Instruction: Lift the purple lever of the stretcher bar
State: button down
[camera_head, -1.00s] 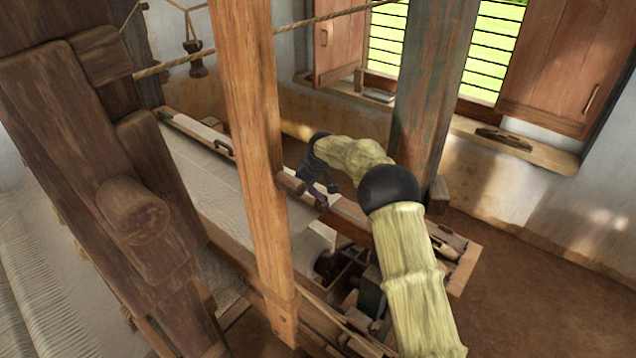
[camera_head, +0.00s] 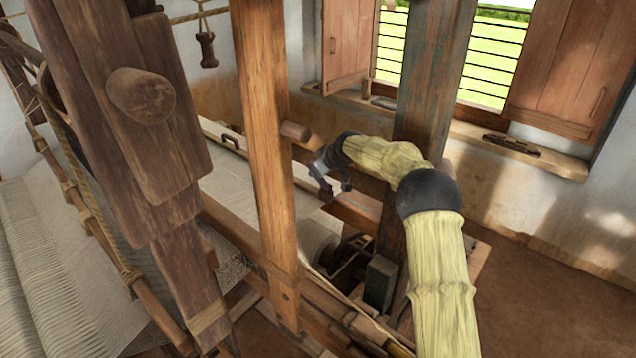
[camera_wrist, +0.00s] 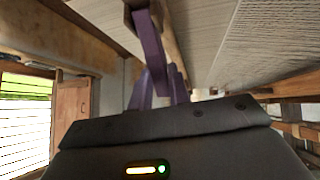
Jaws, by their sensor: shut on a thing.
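The purple lever (camera_wrist: 150,40) shows at the top middle of the wrist view as a flat strip hanging from a brown wooden bar (camera_wrist: 172,45). Its lower end lies between the two fingers of my gripper (camera_wrist: 160,92), which is shut on it. The fingers also look purplish there. In the head view my gripper (camera_head: 332,184) is at the far side of the loom, right of the upright wooden post. The lever cannot be made out in the head view.
A thicker dark post (camera_head: 428,75) stands behind my arm. Pale cloth (camera_head: 235,190) spreads left. A shuttered window (camera_head: 490,55) is at the back.

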jog(key=shift+s+d+t+y+b, duration=0.2)
jog(key=shift+t+y+b, duration=0.35)
jog(key=shift+b, duration=1.3)
jog(key=shift+r, duration=0.1)
jog(key=shift+d+r+b, duration=0.15)
jog(key=shift+r+b, duration=0.05)
jog(key=shift+b, duration=0.2)
jog(key=c, duration=1.3)
grip_release()
jog(key=shift+f, duration=0.1)
jog(key=b+v, duration=0.4)
jog(key=v, duration=1.3)
jog(key=shift+s+d+b, duration=0.1)
jog(key=shift+s+b, duration=0.15)
jog(key=shift+b, duration=0.1)
